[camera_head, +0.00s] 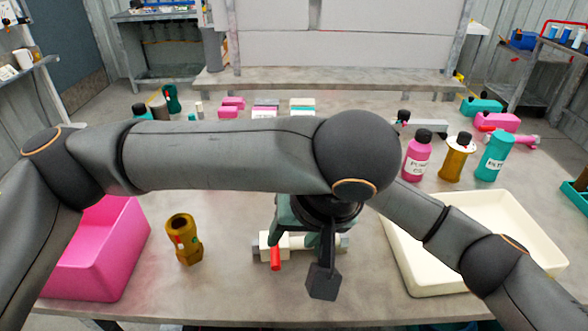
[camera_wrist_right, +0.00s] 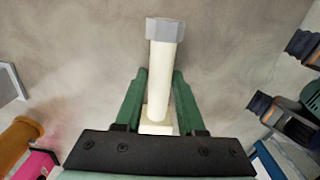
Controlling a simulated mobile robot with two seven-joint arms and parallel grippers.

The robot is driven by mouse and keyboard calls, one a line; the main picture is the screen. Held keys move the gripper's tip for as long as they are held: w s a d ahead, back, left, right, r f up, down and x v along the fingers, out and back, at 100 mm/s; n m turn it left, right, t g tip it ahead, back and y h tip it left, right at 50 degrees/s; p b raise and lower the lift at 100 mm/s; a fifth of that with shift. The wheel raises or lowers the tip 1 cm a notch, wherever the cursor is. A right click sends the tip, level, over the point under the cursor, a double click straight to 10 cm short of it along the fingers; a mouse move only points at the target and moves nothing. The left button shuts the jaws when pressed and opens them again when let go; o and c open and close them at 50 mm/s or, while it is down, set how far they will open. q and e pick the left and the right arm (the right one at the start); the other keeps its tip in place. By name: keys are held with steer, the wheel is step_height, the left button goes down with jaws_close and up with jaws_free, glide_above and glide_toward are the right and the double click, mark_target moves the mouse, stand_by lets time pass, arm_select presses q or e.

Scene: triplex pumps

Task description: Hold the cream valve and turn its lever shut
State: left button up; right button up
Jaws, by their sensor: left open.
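The cream valve (camera_head: 298,241) lies on the table in the middle of the head view, with grey ends and a red lever (camera_head: 275,258) at its left part. In the right wrist view its cream tube (camera_wrist_right: 166,75) with a grey hex end runs between the green fingers of my right gripper (camera_wrist_right: 160,78), which are close on both sides. My left arm's wrist is above the valve and hides part of it. My left gripper (camera_head: 285,215) is open, mostly hidden under that wrist, just above the valve. The right gripper is hidden in the head view.
A pink bin (camera_head: 105,255) and a gold fitting (camera_head: 184,240) stand to the left. A cream tray (camera_head: 405,265) is to the right. Pink (camera_head: 417,160), gold (camera_head: 457,160) and teal (camera_head: 494,157) bottles stand behind the tray. My two arms cross closely over the table's middle.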

steer(key=o, duration=0.4)
steer(key=shift+r, duration=0.1)
